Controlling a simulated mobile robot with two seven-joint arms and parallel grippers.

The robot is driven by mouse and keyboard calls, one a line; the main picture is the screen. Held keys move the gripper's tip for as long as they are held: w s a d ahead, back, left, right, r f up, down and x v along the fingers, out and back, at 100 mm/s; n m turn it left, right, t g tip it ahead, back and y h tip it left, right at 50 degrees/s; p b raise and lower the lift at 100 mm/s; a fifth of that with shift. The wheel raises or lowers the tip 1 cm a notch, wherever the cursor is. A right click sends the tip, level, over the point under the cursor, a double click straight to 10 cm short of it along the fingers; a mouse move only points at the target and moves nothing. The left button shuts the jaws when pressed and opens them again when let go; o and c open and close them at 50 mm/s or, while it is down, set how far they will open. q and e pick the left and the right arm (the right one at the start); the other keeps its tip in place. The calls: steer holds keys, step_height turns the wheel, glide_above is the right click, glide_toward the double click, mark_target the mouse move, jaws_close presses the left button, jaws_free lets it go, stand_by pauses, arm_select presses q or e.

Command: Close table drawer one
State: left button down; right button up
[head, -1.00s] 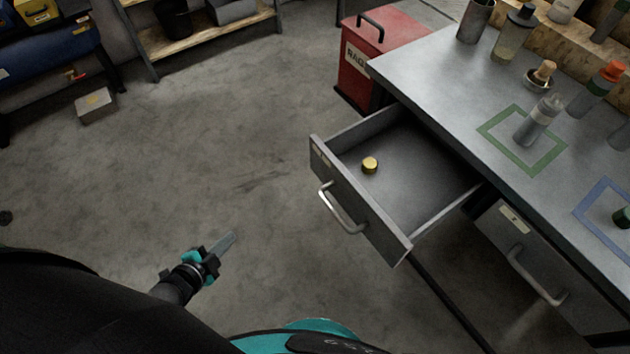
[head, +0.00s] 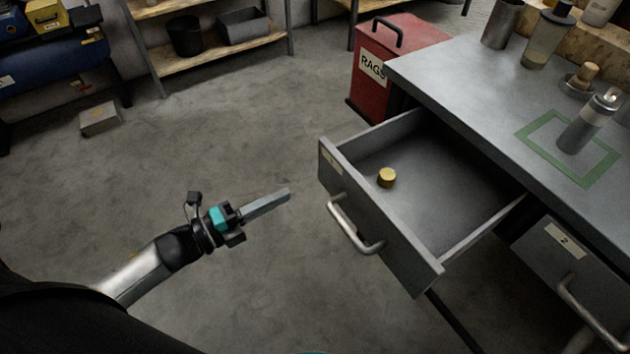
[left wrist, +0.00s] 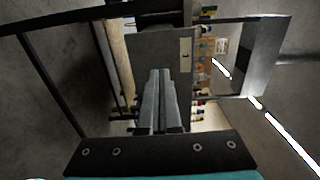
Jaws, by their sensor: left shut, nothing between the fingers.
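The table drawer (head: 362,208) with a curved metal handle (head: 352,226) stands pulled out of the grey table (head: 470,110). A small yellow cap-like object (head: 387,178) lies inside it. My left gripper (head: 287,194) is shut and empty, to the left of the drawer front and apart from it in the head view, pointing toward it. In the left wrist view the shut fingers (left wrist: 160,75) point at a grey panel (left wrist: 165,52) with a label reading 1. My right gripper is not in view.
A second drawer (head: 570,262), labelled 2, is to the right under the tabletop. A red RAGS bin (head: 372,68) stands beyond the open drawer. Bottles stand on the table. The floor (head: 200,150) left of the drawer is clear.

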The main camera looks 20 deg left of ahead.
mark_target(328, 174)
arm_select(q)
steer(key=b+x, duration=0.1)
steer(key=x, duration=0.6)
steer(key=shift+w+d+f, duration=0.1)
steer(key=shift+w, duration=0.05)
steer(key=shift+w+d+b, duration=0.35)
steer(key=shift+w+d, duration=0.1)
steer(key=shift+w, duration=0.1)
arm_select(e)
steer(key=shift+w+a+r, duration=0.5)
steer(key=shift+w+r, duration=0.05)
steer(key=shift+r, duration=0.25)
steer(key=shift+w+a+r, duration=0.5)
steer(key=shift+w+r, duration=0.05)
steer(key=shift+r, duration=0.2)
